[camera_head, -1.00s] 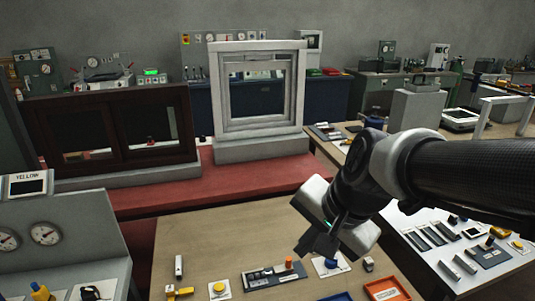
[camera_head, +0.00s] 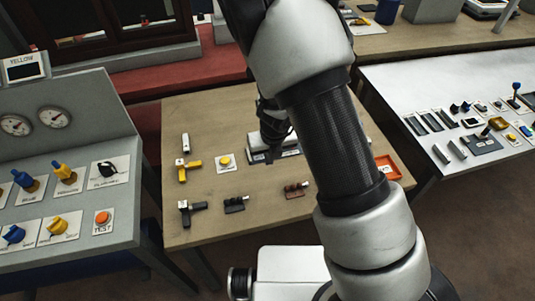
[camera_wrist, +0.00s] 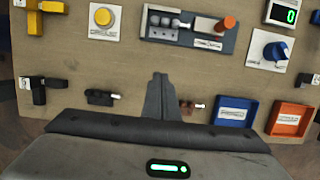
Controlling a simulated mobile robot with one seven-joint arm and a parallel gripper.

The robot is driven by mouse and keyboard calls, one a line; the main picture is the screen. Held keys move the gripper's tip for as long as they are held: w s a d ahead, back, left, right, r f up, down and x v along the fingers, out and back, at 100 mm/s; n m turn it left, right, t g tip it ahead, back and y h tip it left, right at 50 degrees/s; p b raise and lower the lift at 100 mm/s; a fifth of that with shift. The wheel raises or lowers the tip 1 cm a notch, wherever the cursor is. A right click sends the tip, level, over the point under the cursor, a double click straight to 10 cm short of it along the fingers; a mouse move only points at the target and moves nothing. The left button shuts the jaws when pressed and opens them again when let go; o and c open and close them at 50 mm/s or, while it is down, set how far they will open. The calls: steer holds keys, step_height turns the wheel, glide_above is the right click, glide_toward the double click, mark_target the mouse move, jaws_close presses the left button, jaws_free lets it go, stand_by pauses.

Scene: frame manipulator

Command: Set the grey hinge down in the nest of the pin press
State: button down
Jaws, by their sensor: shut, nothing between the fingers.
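Two small hinge-like parts lie at the table's front: a dark one (camera_head: 234,204), also in the wrist view (camera_wrist: 100,97), and a brownish one with a pale pin (camera_head: 296,189), also in the wrist view (camera_wrist: 187,106). I cannot tell for sure which is the grey hinge. My gripper (camera_wrist: 160,78) is shut and empty, above the table between press and hinges.
A yellow button (camera_head: 225,162), a yellow tool (camera_head: 188,170) and a black T-shaped tool (camera_head: 190,209) lie on the left. A blue tray (camera_wrist: 235,112), an orange tray (camera_wrist: 289,119) and a blue knob (camera_wrist: 273,52) are on the right. A control panel (camera_head: 65,190) stands at far left.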

mark_target(263, 159)
steer(key=b+x, duration=0.2)
steer(key=x, duration=0.6)
steer(key=shift+w+f, duration=0.25)
steer(key=shift+f, duration=0.1)
steer(key=shift+w+a+r+p, duration=0.1)
steer(key=shift+w+a+p, duration=0.15)
steer(key=shift+w, duration=0.35)
steer(key=shift+w+a+r+p, duration=0.15)
steer(key=shift+w+p, duration=0.05)
steer(key=shift+w, duration=0.4)
steer(key=shift+w+a, duration=0.15)
steer(key=shift+w, duration=0.45)
steer(key=shift+w+a+r+p, duration=0.15)
steer(key=shift+w+p, duration=0.25)
steer(key=shift+p, duration=0.4)
steer(key=shift+w+a+f, duration=0.1)
steer(key=shift+w+f, duration=0.15)
steer(key=shift+w, duration=0.2)
steer(key=shift+s, duration=0.1)
